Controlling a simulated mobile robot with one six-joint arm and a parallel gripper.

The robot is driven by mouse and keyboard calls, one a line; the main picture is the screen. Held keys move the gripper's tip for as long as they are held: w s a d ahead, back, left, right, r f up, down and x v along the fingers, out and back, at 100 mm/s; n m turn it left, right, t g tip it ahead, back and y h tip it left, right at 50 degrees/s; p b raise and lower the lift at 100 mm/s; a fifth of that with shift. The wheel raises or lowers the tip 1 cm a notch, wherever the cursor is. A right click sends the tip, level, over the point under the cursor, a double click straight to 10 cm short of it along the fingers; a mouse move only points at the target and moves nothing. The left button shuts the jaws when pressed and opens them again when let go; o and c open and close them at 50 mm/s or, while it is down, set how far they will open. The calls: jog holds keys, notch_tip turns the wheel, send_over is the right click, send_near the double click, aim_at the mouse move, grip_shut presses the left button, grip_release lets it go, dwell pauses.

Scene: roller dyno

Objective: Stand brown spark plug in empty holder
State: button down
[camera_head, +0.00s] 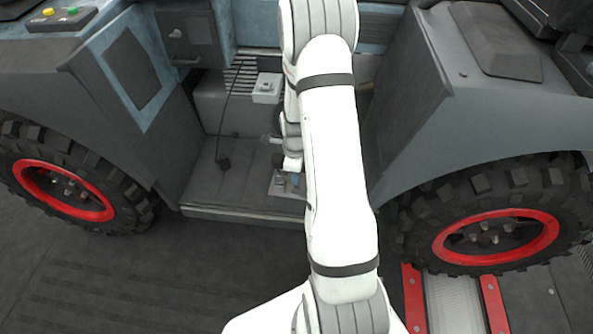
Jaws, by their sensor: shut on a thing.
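My gripper (279,158) is low over the step, at the lower end of my folded white arm, and partly hidden by it. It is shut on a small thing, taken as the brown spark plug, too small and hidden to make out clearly. Just below it, a grey holder block (272,190) lies on the dark step. A small dark upright piece (279,179) and a small blue piece (296,180) stand at the block. The arm hides the block's right side. I cannot tell which socket is empty or whether the held thing touches the block.
The dark step (232,182) lies between two grey fenders. A black cable with a plug end (223,163) hangs at left. A pale box (267,88) stands behind. Large red-rimmed wheels (62,190) flank the step; the floor in front is open.

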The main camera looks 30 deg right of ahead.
jog(key=shift+f, duration=0.15)
jog(key=shift+f+b, duration=0.35)
jog(key=shift+f, duration=0.1)
dwell(0.6)
jog(key=shift+f+b, duration=0.35)
jog(key=shift+f, duration=0.1)
jog(key=shift+f, duration=0.15)
jog(key=shift+f+b, duration=0.4)
jog(key=shift+f, duration=0.1)
dwell(0.6)
jog(key=c, duration=1.3)
grip_release()
jog(key=shift+c, duration=0.2)
